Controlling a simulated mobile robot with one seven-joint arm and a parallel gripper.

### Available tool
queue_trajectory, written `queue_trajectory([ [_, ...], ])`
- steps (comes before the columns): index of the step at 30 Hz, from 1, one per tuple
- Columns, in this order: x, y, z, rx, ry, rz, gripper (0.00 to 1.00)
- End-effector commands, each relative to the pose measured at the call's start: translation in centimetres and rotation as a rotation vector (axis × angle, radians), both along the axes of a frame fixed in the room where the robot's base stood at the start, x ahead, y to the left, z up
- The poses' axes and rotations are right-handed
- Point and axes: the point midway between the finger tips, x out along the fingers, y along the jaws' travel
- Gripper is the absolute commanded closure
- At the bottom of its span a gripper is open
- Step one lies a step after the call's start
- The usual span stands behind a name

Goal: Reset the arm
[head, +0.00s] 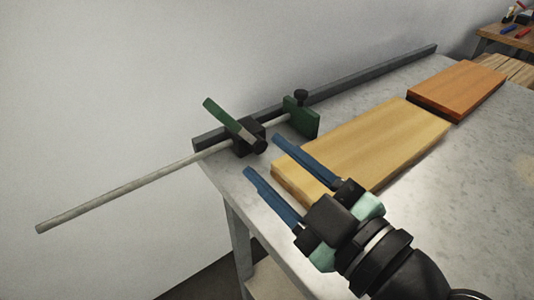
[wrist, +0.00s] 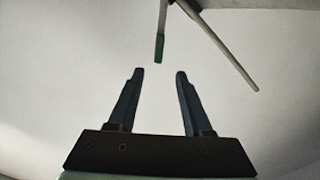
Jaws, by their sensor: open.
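My gripper (head: 261,154) is open, with two long blue fingers apart and nothing between them. In the head view it reaches from the lower right, over the near left corner of the grey table, with its fingertips pointing at the black clamp block on the rod. In the wrist view the two fingers (wrist: 158,74) also stand apart, with a pale, bare surface beyond them. Whether the gripper touches anything cannot be told, but no contact shows.
A pale rod (head: 130,190) juts left past the table (head: 480,150), carrying a green lever (head: 228,118) and a green block (head: 301,117). A light board (head: 370,145) and an orange board (head: 458,88) lie end to end. A dark rail (head: 370,74) runs behind.

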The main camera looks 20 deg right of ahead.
Motion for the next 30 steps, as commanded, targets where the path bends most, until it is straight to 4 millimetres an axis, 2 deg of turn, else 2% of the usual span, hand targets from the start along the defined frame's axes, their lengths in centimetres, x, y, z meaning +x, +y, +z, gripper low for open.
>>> queue_trajectory([
  [11, 0.1, 0.0, 0.1, 0.000, -0.001, -0.002, 0.50],
  [14, 0.9, 0.3, 1.0, 0.021, -0.008, -0.023, 0.50],
  [16, 2.0, 0.7, 2.6, 0.058, -0.026, -0.056, 0.50],
  [20, 4.4, 2.3, 7.8, 0.185, -0.115, -0.135, 0.50],
  [23, 4.9, 4.0, 13.2, 0.313, -0.238, -0.173, 0.50],
  [26, 4.0, 5.9, 18.3, 0.445, -0.375, -0.171, 0.50],
  [30, 1.0, 8.6, 24.9, 0.621, -0.570, -0.110, 0.50],
])
